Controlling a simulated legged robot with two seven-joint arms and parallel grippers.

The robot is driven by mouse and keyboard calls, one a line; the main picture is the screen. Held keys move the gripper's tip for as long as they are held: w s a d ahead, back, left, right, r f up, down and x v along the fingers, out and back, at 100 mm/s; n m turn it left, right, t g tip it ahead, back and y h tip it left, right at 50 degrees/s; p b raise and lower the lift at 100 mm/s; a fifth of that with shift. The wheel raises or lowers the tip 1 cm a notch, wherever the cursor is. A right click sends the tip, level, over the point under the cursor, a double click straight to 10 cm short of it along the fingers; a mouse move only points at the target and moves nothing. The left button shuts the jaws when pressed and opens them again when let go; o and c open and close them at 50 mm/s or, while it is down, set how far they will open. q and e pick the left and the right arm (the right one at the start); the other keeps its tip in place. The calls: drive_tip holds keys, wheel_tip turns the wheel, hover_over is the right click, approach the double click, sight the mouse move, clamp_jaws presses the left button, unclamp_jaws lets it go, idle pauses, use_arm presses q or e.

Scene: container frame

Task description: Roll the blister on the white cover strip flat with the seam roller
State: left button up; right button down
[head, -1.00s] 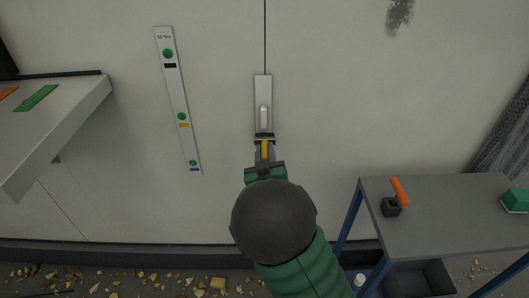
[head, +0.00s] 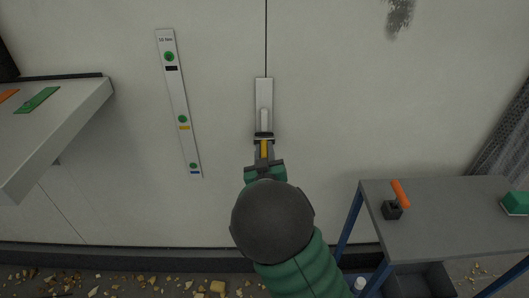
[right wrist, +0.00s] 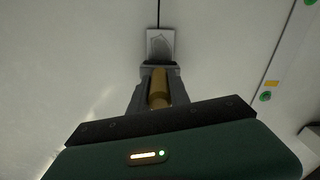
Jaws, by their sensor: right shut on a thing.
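The white cover strip (head: 264,91) stands upright on the pale wall, over the lower end of a dark seam. A raised, lighter, long blister (head: 264,119) runs up its lower middle. My right gripper (head: 264,155) is below the strip and shut on the seam roller's yellow handle (head: 264,148). The roller's dark head (head: 264,135) is at the strip's lower end, by the blister's foot; I cannot tell whether it touches. The right wrist view shows the handle (right wrist: 158,88) between the fingers and the strip (right wrist: 160,43) beyond the head. My left gripper is not in view.
A shelf (head: 60,130) juts out at far left. A grey table (head: 450,220) at right bears an orange-handled tool (head: 400,193). Rubble lies along the floor. The wall around the strip is clear.

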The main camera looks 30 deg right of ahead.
drive_tip(key=shift+f, duration=0.1)
drive_tip(key=shift+f+b, duration=2.45)
drive_tip(key=shift+f, duration=0.45)
drive_tip(key=shift+w+r+p, duration=0.1)
drive_tip(key=shift+r+p, duration=2.6)
drive_tip(key=shift+r, duration=0.55)
drive_tip(key=shift+f+b, duration=1.35)
drive_tip(key=shift+f, duration=0.5)
